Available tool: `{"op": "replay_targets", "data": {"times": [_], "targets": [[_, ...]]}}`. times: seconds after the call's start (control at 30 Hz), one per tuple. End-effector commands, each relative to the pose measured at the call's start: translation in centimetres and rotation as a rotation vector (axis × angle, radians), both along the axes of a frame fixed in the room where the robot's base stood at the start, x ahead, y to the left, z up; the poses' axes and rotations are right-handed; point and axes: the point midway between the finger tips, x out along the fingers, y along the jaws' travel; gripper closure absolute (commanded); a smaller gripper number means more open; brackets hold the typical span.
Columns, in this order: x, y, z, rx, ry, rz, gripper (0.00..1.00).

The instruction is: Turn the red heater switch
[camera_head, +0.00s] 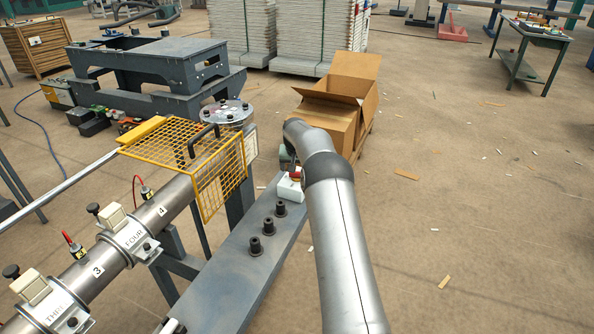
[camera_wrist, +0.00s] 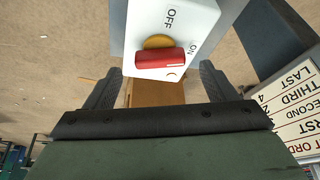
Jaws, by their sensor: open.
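The red heater switch (camera_wrist: 160,58) is a bar-shaped knob on a yellow round base (camera_wrist: 158,42), set on a white box (camera_wrist: 200,18) marked OFF and ON. In the wrist view the knob lies nearly level, its right end with a pale line below the word ON. My gripper (camera_wrist: 160,74) is open, with one dark finger on each side of the knob and clear gaps to it. I cannot tell how deep the fingertips reach. In the head view the white box (camera_head: 289,188) and red knob (camera_head: 295,174) sit on the grey beam's end, partly beside my arm.
The grey beam (camera_head: 232,278) carries several black posts (camera_head: 268,226). A yellow mesh guard (camera_head: 222,187) and the numbered barrel (camera_head: 160,212) stand to the left. An open cardboard box (camera_head: 335,112) is behind. A label board (camera_wrist: 298,108) shows at right in the wrist view. The floor at right is mostly clear.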

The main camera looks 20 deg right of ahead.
Motion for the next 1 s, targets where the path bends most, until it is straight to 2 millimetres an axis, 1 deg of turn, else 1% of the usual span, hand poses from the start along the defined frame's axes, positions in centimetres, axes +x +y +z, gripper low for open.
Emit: {"op": "replay_targets", "data": {"times": [0.03, 0.2, 0.3, 0.53, 0.57, 0.6, 0.67, 0.7, 0.73, 0.87, 1.0], "targets": [[0.3, -0.2, -0.8, 0.000, 0.001, 0.000, 0.22], [0.8, -0.4, -2.2, 0.001, 0.000, 0.000, 0.22], [0.9, -0.5, -2.5, 0.001, -0.001, -0.001, 0.22], [1.0, -0.5, -2.5, 0.001, 0.000, 0.000, 0.22], [1.0, -0.5, -2.5, 0.001, 0.000, 0.000, 0.25], [1.0, -0.5, -2.5, 0.001, 0.000, 0.000, 0.36], [1.0, -0.5, -2.5, 0.001, 0.000, 0.000, 0.52], [1.0, -0.5, -2.5, 0.001, 0.000, 0.000, 0.64], [1.0, -0.5, -2.5, 0.001, 0.000, 0.000, 0.67], [1.0, -0.4, -2.6, 0.000, 0.000, -0.010, 0.67], [1.1, -0.3, -2.7, -0.003, 0.000, -0.115, 0.66]]}}
